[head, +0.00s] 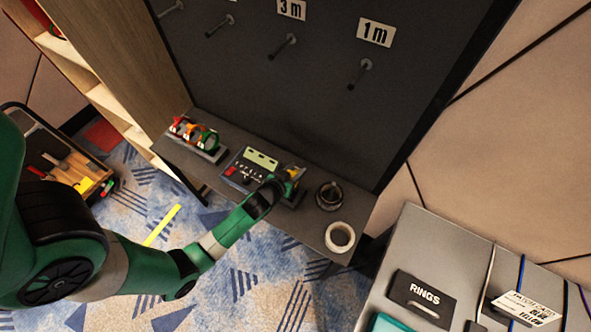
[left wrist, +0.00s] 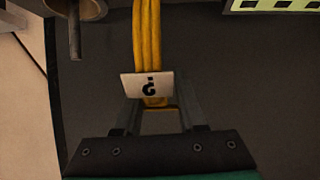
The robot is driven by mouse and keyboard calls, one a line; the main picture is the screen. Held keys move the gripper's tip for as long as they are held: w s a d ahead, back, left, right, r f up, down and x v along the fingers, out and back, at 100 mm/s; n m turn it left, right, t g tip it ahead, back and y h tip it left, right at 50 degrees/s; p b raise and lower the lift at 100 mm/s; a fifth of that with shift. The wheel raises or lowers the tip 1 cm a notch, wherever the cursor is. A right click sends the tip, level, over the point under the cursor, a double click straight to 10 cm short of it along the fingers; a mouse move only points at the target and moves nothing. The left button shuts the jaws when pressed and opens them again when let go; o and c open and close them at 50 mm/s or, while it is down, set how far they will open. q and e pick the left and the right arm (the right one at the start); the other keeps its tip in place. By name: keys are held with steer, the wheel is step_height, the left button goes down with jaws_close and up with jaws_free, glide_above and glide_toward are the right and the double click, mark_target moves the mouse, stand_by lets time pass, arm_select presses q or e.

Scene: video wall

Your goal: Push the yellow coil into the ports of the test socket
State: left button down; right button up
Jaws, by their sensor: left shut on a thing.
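The yellow coil (left wrist: 147,40) shows in the left wrist view as a bundle of yellow strands with a white tag bearing a "?" mark. My left gripper (left wrist: 157,115) is shut on it just at the tag. In the head view, a bit of the yellow coil (head: 292,172) shows at my left gripper (head: 287,182), by the right end of the dark tester box. This box, seemingly the test socket (head: 246,166), has pale green displays and a red part. Its ports are too small or hidden to make out. My right gripper is not in view.
Red, orange and green coils on a stand (head: 196,139) are at the shelf's left. A dark coil (head: 329,195) and a white roll (head: 340,237) lie on the right. A dark panel with pegs rises behind. A grey table with a RINGS box (head: 422,296) is at lower right.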

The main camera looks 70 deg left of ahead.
arm_select(q)
steer(key=shift+f+b, duration=0.55)
steer(key=shift+b, duration=0.05)
steer(key=shift+f, duration=0.1)
stand_by(0.4)
steer(key=shift+f+b, duration=0.45)
steer(key=shift+b, duration=0.05)
stand_by(0.3)
steer(key=shift+f+b, duration=0.55)
steer(key=shift+f, duration=0.1)
steer(key=shift+f+b, duration=0.4)
steer(key=shift+b, duration=0.05)
stand_by(0.4)
